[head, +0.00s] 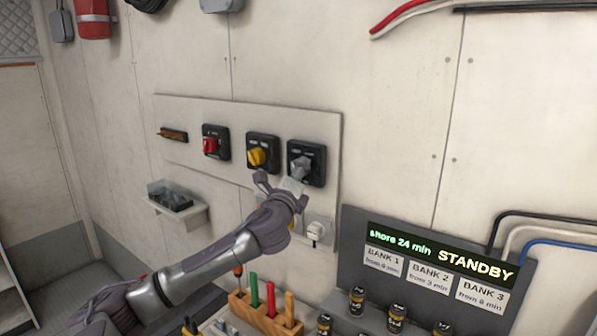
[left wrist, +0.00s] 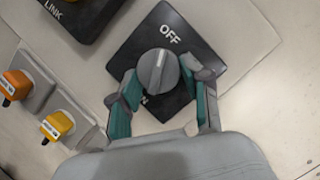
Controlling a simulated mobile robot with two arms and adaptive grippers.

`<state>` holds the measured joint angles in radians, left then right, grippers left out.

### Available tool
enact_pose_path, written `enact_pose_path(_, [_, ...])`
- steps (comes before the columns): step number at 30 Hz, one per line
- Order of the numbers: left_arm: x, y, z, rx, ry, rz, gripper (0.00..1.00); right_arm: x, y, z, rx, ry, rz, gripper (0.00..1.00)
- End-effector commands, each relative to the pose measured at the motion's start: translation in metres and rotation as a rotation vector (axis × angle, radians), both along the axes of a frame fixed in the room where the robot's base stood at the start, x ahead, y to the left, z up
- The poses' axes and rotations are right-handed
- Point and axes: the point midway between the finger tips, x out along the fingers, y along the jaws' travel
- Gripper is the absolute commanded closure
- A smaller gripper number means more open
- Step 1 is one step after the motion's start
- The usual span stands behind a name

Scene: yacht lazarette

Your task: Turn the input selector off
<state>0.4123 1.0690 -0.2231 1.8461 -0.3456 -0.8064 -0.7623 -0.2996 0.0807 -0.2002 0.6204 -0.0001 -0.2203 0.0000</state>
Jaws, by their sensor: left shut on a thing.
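The grey rotary knob, which I take as the input selector (head: 301,166), sits on a black square plate at the right end of the wall panel (head: 245,120). In the left wrist view its round grey knob (left wrist: 158,68) shows a pale line pointing up towards the word OFF. My left gripper (head: 283,184) reaches the knob from below. In the left wrist view its fingers (left wrist: 163,100) are on either side of the knob, shut on it. The fingers hide the lower part of the plate. My right gripper is not in view.
A red switch (head: 211,145) and a yellow switch (head: 257,157) sit left of the grey one. A wooden rack (head: 265,313) with coloured handles and a STANDBY display board (head: 440,258) stand lower down.

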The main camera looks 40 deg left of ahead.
Motion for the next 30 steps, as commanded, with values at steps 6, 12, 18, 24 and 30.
enact_pose_path(6, [-0.0002, 0.0006, 0.0004, -0.012, -0.002, 0.002, 0.87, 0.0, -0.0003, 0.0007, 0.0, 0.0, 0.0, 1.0])
enact_pose_path(12, [-0.0002, 0.0007, 0.0003, -0.012, -0.002, 0.002, 0.87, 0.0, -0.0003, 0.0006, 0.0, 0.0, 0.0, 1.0])
enact_pose_path(18, [-0.0001, 0.0005, 0.0003, -0.011, -0.002, 0.002, 0.27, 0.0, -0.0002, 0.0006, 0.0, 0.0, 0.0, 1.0])
enact_pose_path(24, [-0.0001, 0.0003, 0.0003, -0.01, -0.001, 0.001, 0.27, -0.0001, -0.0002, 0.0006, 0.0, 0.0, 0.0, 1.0])
enact_pose_path(30, [-0.0046, -0.0017, -0.0019, -0.01, 0.001, 0.001, 0.27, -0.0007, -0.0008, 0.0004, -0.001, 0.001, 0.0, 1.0])
